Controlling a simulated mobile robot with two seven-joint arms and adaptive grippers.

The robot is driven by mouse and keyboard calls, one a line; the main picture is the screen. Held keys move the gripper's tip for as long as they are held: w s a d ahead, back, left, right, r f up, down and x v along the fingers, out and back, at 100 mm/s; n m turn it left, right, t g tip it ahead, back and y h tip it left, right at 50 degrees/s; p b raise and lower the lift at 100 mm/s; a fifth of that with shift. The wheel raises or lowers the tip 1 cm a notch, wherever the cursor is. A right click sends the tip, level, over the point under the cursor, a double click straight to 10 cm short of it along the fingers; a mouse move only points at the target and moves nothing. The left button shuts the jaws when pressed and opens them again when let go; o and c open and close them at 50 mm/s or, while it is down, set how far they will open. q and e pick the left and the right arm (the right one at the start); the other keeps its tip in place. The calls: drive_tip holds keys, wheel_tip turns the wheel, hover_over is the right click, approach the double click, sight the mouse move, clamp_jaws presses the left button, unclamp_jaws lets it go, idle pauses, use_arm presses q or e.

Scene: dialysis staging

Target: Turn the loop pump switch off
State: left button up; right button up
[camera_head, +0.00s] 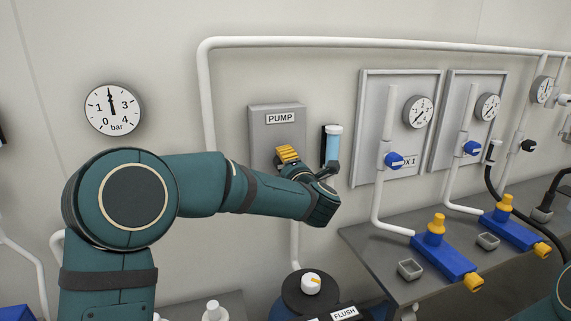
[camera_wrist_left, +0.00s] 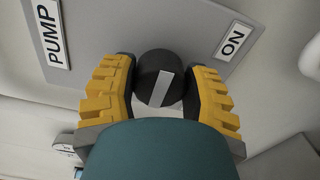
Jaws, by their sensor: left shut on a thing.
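The loop pump switch is a round black knob (camera_wrist_left: 160,78) with a white pointer bar, on a grey panel labelled PUMP (camera_head: 263,130). An ON label (camera_wrist_left: 233,42) is on the panel at the upper right in the left wrist view. The pointer bar runs up and slightly right there, not straight at the ON label. My left gripper (camera_wrist_left: 160,88) is shut on the knob, with a yellow-padded finger on each side. In the head view, its yellow fingers (camera_head: 287,154) show against the panel and the knob is hidden. My right gripper is out of view.
A clear blue-filled cylinder (camera_head: 332,146) is on the wall just right of the panel. A pressure gauge (camera_head: 113,109) hangs at the left. A grey bench (camera_head: 373,250) with blue-and-orange fittings is at the right.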

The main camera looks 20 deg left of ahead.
use_arm(q)
drive_tip(key=shift+r, duration=0.1)
drive_tip(key=o, duration=1.2)
drive_tip(key=shift+d, duration=0.1)
drive_tip(key=v, duration=1.2)
